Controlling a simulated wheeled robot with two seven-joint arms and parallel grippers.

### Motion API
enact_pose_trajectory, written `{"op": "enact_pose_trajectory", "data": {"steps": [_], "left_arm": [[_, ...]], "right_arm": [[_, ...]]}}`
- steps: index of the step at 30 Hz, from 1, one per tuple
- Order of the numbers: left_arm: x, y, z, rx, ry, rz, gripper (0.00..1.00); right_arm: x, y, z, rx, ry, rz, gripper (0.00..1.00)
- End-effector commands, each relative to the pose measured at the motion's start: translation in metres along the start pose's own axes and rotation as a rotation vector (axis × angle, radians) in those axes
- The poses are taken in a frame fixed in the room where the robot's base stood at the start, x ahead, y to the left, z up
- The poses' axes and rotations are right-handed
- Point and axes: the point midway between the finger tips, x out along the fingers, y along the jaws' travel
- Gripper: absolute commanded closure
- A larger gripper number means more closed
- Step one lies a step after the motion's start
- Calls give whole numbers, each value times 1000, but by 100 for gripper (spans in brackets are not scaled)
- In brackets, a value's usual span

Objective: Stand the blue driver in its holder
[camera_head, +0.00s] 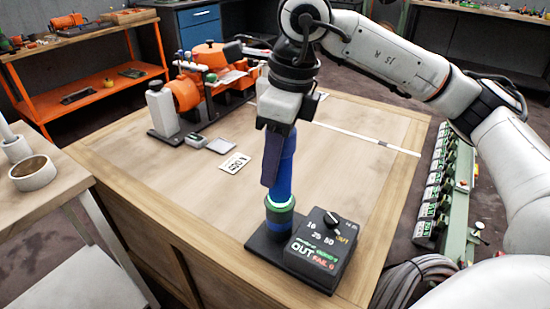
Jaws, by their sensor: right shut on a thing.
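The blue driver (285,178) is upright below my right gripper (274,160), which is shut on its upper part. The driver's lower end meets a glowing green ring and a dark collar (279,218) on a black base near the table's front edge. I cannot tell how deep it sits. A dark box (322,252) with a knob and the lettering "OUT" stands beside it. My left gripper is out of view.
The wooden table (345,150) is mostly clear in the middle. A white card (235,163) lies behind the driver. A pale bottle (162,108) stands at the back left. A tape roll (33,173) lies on a left side table. A green rail (447,185) runs along the right.

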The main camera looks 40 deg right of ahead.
Motion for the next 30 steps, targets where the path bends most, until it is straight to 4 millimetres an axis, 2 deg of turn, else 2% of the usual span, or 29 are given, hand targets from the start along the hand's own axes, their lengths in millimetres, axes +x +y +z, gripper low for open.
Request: {"op": "enact_pose_trajectory", "data": {"steps": [7,8,11,20,22,26,30], "left_arm": [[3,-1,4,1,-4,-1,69],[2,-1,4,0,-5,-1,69],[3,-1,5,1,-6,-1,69],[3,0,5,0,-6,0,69],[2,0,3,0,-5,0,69],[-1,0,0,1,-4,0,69],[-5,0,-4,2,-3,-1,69]], "right_arm": [[2,0,0,-1,-4,-1,94],[1,0,0,0,-4,-1,56],[1,0,0,-1,-3,-1,39],[4,0,-1,-1,3,1,39],[-2,0,0,-1,0,0,39],[-22,0,1,0,-3,0,39],[-52,0,1,0,-5,-2,39]]}}
